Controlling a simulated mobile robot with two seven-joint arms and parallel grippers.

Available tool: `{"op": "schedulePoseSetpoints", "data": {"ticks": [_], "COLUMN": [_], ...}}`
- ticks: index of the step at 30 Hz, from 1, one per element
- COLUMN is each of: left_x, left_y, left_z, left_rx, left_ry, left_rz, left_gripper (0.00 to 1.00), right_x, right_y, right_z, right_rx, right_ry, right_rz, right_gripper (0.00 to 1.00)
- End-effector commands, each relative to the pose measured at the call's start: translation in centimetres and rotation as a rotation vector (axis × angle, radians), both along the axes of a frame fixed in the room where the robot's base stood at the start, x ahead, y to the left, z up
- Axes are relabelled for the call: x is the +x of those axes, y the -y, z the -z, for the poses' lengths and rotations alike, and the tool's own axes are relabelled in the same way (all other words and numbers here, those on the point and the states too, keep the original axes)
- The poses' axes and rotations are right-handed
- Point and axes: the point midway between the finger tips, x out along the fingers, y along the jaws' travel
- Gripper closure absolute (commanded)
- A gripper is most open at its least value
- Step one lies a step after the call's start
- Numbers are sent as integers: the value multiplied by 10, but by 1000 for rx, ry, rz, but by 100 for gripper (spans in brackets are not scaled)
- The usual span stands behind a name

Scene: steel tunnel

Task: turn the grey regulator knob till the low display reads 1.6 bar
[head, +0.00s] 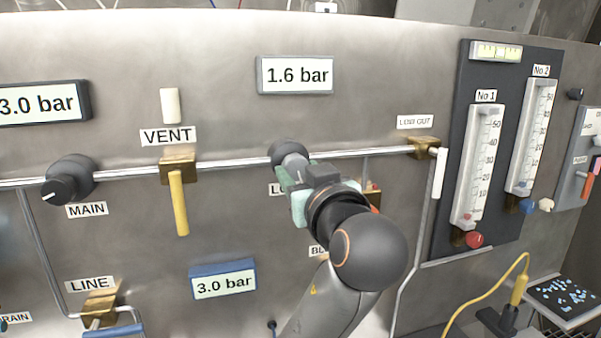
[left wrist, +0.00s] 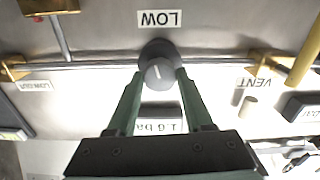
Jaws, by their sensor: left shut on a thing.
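The grey regulator knob (head: 291,159) sits on the steel pipe in the middle of the panel. It also shows in the left wrist view (left wrist: 158,74), just by the upside-down LOW label (left wrist: 160,19). My left gripper (head: 297,176) is shut on the knob, with one green finger on each side of it in the left wrist view. The display above the knob (head: 297,75) reads 1.6 bar. In the head view the gripper hides most of the LOW label. My right gripper is not in view.
Left of the knob are a yellow-handled VENT valve (head: 179,200) and the black MAIN knob (head: 68,181). A blue-framed display (head: 223,281) below reads 3.0 bar, as does one at the far left (head: 40,103). Two flow gauges (head: 478,165) stand at right.

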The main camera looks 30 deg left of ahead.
Motion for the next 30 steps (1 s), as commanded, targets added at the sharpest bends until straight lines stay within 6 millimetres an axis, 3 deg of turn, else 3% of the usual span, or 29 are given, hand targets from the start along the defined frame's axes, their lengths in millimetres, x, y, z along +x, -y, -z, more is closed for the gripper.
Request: {"op": "schedulePoseSetpoints", "data": {"ticks": [6, 24, 25, 30], "left_x": [0, 0, 0, 0], "left_y": [0, 0, 0, 0], "left_z": [0, 0, 0, 0], "left_rx": [-1, 59, 59, 59], "left_ry": [1, -68, -68, -68], "left_rz": [0, -1, -1, -1], "left_gripper": [100, 100, 46, 27], "right_x": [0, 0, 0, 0], "right_y": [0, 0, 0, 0], "right_z": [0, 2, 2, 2], "right_rx": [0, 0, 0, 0], "right_ry": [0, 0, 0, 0], "right_rz": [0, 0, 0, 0], "right_gripper": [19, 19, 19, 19]}}
